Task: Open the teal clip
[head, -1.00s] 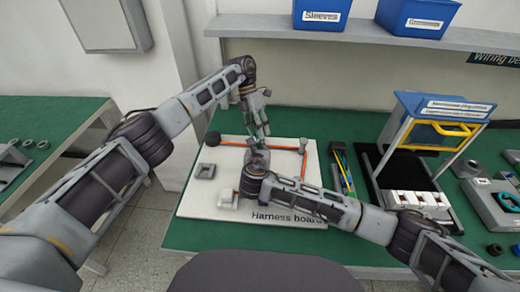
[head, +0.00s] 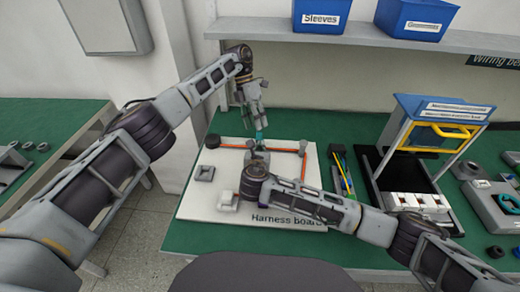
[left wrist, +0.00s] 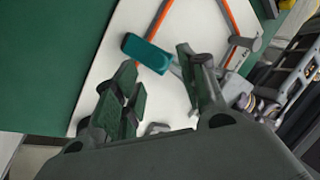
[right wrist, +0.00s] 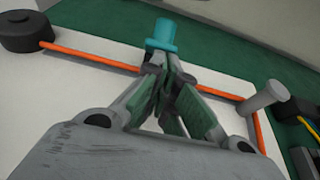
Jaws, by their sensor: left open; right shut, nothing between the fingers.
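The teal clip (head: 260,136) stands at the orange cable run near the back of the harness board (head: 205,212). In the left wrist view its teal top (left wrist: 147,53) is a rounded block on a grey stem. The right wrist view shows the teal top (right wrist: 161,35) just beyond my right fingertips. I cannot tell whether the clip is open. My left gripper (head: 255,115) is open and empty above the clip, its fingers apart. My right gripper (head: 257,157) is shut and empty, low over the board on the near side of the clip; its tips partly hide the clip's base.
An orange cable (head: 285,150) runs along the board's back and down its right part. A black round piece (head: 212,141) sits at its left end. Grey blocks (head: 204,173) lie at the board's left. Coloured wires (head: 342,170) and a blue-topped rack (head: 440,107) stand to the right.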

